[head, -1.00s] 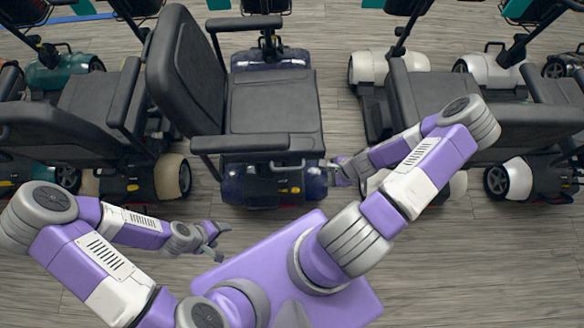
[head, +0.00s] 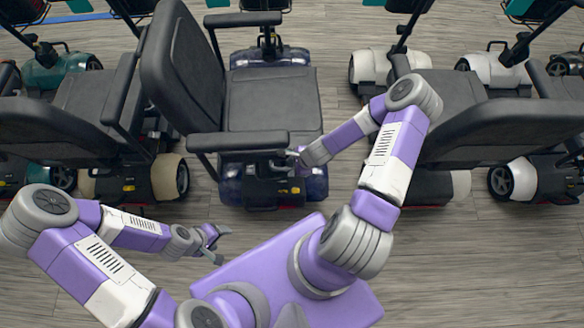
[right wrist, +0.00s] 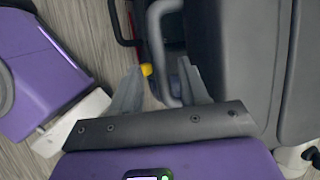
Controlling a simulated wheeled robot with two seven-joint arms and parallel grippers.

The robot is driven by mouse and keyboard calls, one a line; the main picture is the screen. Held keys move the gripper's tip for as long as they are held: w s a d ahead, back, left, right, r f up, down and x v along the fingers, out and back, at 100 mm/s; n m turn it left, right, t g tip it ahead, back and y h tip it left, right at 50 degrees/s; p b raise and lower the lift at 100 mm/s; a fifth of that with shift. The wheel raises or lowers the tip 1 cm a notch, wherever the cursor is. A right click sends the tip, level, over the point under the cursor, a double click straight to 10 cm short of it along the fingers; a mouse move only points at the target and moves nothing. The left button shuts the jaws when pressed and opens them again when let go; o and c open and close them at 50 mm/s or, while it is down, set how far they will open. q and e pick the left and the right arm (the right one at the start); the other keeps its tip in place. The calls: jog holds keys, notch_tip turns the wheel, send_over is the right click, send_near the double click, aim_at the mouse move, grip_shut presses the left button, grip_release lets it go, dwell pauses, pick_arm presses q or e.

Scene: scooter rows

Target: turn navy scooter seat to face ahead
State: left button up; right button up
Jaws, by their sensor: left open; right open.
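The navy scooter (head: 231,186) stands at the centre of the head view. Its black seat (head: 272,100) is turned sideways, with the backrest (head: 182,70) on the left and the open front edge to the right. The near armrest (head: 240,141) runs along the seat's near side. My right gripper (head: 287,160) is open just below the right end of that armrest. In the right wrist view a curved grey bar (right wrist: 157,45) runs down between its open fingers (right wrist: 160,80); contact cannot be told. My left gripper (head: 212,238) is open and empty over the floor, apart from the scooter.
A scooter with tan wheel covers (head: 168,177) stands close on the left. White-bodied scooters (head: 520,178) stand to the right, and more stand in the far row. Bare wood floor (head: 470,260) lies in front of the row. A yellow knob (right wrist: 146,69) is beside my right gripper's left finger.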

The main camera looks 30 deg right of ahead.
jog(key=shift+w+a+f, duration=0.15)
jog(key=shift+w+f, duration=0.05)
jog(key=shift+f, duration=0.25)
grip_shut()
